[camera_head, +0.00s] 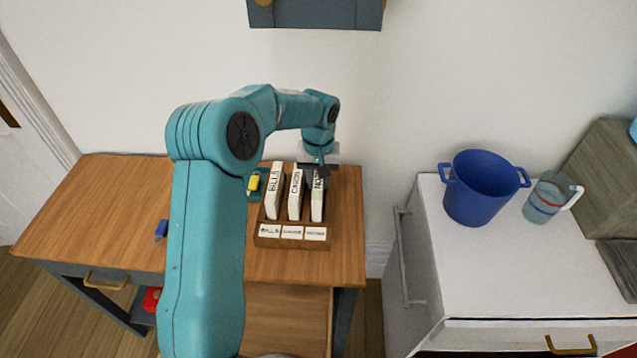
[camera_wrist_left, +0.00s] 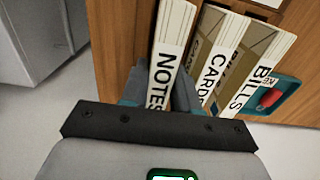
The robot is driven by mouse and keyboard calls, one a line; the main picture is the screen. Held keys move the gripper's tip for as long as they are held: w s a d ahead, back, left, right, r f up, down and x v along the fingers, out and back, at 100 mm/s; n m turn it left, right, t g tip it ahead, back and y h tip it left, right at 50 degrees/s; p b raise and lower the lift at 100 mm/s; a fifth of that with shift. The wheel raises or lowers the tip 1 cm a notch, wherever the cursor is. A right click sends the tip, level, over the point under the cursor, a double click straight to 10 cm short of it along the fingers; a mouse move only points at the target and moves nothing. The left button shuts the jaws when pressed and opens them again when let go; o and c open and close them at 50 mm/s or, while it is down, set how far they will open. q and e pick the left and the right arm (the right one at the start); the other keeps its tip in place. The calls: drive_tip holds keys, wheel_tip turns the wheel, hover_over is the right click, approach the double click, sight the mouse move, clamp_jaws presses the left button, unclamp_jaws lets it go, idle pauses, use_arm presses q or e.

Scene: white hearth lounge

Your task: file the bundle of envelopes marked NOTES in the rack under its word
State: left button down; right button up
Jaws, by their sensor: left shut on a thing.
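The white bundle of envelopes marked NOTES (camera_head: 317,203) stands upright at the right end of the wooden rack (camera_head: 291,243), in line with the third label, which is too small to read surely. My left gripper (camera_head: 318,168) is shut on its upper part. In the left wrist view the NOTES bundle (camera_wrist_left: 170,55) sits between the two fingers of my left gripper (camera_wrist_left: 157,92). Bundles marked CARDS (camera_head: 295,195) and BILLS (camera_head: 273,193) stand in the slots to its left. The lower end of the NOTES bundle inside the rack is hidden. My right gripper is out of view.
The rack stands on a wooden desk (camera_head: 105,205). Past a gap at right, a white cabinet (camera_head: 500,285) bears a blue pot (camera_head: 480,190) and a jug (camera_head: 548,198).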

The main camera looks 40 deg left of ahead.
use_arm(q)
wheel_tip(320, 180, down, 2)
drive_tip(key=shift+w, duration=0.1)
drive_tip(key=shift+r, duration=0.1)
drive_tip(key=shift+f, duration=0.25)
drive_tip(key=c, duration=0.8)
unclamp_jaws()
drive_tip(key=shift+c, duration=0.2)
drive_tip(key=shift+r, duration=0.1)
